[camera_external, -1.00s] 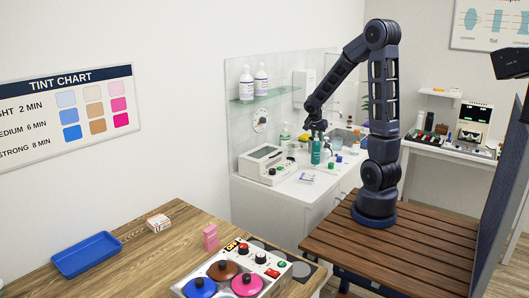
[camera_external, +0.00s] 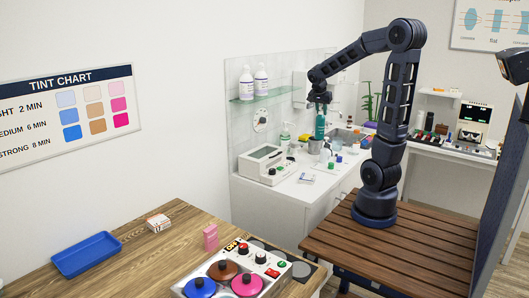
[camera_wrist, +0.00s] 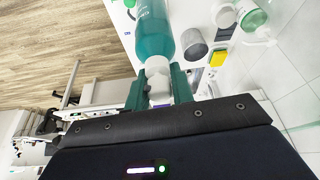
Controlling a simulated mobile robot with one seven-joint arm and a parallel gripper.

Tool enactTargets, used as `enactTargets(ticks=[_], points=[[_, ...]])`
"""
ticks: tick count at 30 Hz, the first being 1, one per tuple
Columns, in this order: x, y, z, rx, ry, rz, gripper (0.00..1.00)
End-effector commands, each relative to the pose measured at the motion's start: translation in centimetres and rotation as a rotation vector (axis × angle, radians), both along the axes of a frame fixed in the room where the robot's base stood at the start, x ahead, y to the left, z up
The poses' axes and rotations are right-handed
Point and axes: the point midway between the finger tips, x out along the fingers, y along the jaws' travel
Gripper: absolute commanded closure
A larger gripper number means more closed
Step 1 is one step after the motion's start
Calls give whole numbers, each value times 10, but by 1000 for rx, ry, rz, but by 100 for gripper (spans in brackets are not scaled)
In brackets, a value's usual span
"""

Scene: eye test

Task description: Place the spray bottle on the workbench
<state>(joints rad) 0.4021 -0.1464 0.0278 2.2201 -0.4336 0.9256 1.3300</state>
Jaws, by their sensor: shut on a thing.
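The spray bottle (camera_external: 320,126) is a teal bottle that hangs under my gripper (camera_external: 320,106) above the white counter (camera_external: 296,196) in the external view. In the wrist view the teal bottle (camera_wrist: 152,32) points away from the camera, and my gripper (camera_wrist: 162,88) is shut on its pale neck. The workbench in the task is not clearly marked; a wooden-topped bench (camera_external: 126,262) stands at the front left, well away from the bottle.
The wooden bench carries a blue tray (camera_external: 86,254), a small box (camera_external: 158,222), a pink block (camera_external: 210,237) and a tint unit with coloured lids (camera_external: 248,284). A white device (camera_external: 266,164) and several small bottles crowd the counter. A glass shelf (camera_external: 262,97) holds two bottles.

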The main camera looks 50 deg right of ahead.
Motion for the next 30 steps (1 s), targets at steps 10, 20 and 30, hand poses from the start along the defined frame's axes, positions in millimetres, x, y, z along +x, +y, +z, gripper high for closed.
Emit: enactTargets(ticks=[10, 20, 30], points=[[1, -1, 137, -1, -5, -1, 100], [0, 0, 248, -1, -3, -1, 100], [12, 10, 300, 1, 1, 41, 100]])
